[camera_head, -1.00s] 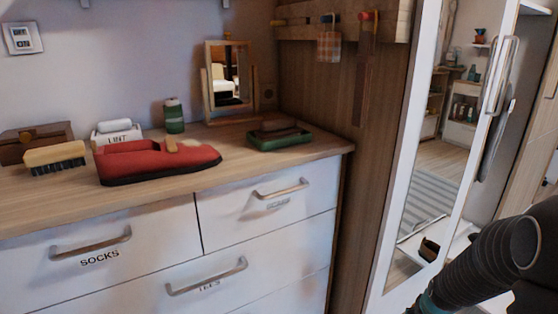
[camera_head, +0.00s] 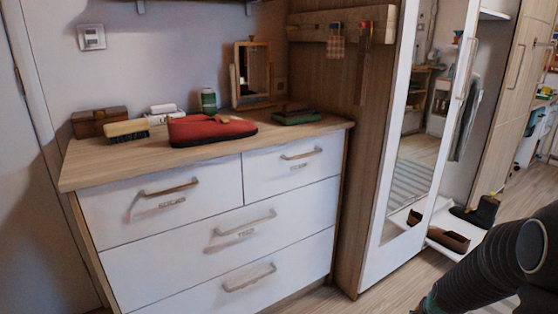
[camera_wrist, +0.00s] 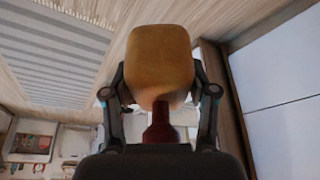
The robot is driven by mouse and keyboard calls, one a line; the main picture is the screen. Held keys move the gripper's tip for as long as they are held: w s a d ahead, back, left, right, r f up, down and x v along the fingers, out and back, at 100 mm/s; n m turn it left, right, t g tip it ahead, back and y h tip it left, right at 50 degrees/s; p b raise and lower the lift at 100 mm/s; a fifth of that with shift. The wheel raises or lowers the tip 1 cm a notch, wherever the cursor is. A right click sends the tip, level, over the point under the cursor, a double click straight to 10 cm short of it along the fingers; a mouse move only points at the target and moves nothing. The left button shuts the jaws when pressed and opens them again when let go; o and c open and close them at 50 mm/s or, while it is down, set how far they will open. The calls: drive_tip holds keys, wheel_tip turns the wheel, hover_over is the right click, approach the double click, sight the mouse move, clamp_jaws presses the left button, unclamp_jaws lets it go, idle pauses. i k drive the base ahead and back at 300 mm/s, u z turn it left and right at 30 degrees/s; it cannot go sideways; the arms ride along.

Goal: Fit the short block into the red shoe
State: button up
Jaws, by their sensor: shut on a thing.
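The red shoe (camera_head: 212,131) lies on the dresser top, its pointed end to the right. A small tan piece (camera_head: 222,119) shows at its upper edge; I cannot tell if it is part of the shoe. In the wrist view, my gripper (camera_wrist: 160,97) is shut on a rounded tan wooden block (camera_wrist: 160,62) with a dark red neck (camera_wrist: 160,125); it looks like the short block. The fingers press on its two sides. My gripper is well away from the shoe. In the head view only my dark arm shows at lower right, and the block is out of sight.
A brush (camera_head: 127,130), a wooden box (camera_head: 98,121) and a green jar (camera_head: 208,100) stand near the shoe. A mirror (camera_head: 250,75) and a green tray (camera_head: 297,118) are to its right. The dresser top's front edge (camera_head: 120,168) is bare. The mirrored door (camera_head: 415,140) stands at right.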

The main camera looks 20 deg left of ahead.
sight(184, 131)
drive_tip(key=z, duration=0.05)
drive_tip(key=k, duration=0.1)
drive_tip(key=u, duration=1.05)
